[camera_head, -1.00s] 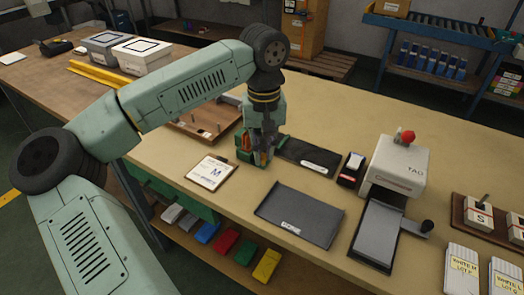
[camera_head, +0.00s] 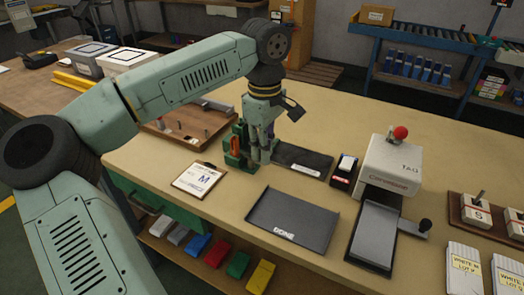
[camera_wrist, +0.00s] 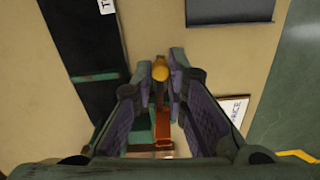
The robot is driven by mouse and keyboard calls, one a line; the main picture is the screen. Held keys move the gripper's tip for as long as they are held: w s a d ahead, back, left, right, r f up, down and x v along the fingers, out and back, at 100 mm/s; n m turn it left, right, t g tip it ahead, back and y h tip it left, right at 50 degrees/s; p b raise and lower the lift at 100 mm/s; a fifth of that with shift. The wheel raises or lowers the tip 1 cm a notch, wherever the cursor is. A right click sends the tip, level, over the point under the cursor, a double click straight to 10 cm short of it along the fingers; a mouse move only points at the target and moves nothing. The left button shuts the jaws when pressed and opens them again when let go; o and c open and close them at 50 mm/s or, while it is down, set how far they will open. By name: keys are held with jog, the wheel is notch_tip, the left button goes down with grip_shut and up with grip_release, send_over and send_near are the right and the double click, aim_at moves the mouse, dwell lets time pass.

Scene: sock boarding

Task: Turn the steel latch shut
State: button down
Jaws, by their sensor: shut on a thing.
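A green fixture (camera_head: 237,148) with an orange-red part stands on the bench, left of and partly behind my gripper (camera_head: 263,157). In the wrist view, my gripper (camera_wrist: 172,85) has its two purple-padded fingers on either side of a brass-coloured round knob (camera_wrist: 160,71) on a dark stem, which I take for the handle of the latch. The orange-red part (camera_wrist: 163,128) and green body of the fixture show below it, between the fingers. The fingers hide most of the latch, so its turn angle cannot be told.
A dark tray (camera_head: 290,222) is to the right in front, and a black tray (camera_head: 303,160) lies close behind right. A white tag machine (camera_head: 392,165) stands further right.

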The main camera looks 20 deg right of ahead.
jog(key=shift+w+d+n, duration=0.15)
jog(key=shift+n, duration=0.45)
jog(key=c, duration=1.6)
grip_release()
jog(key=shift+o, duration=0.2)
notch_tip(320, 180, up, 12)
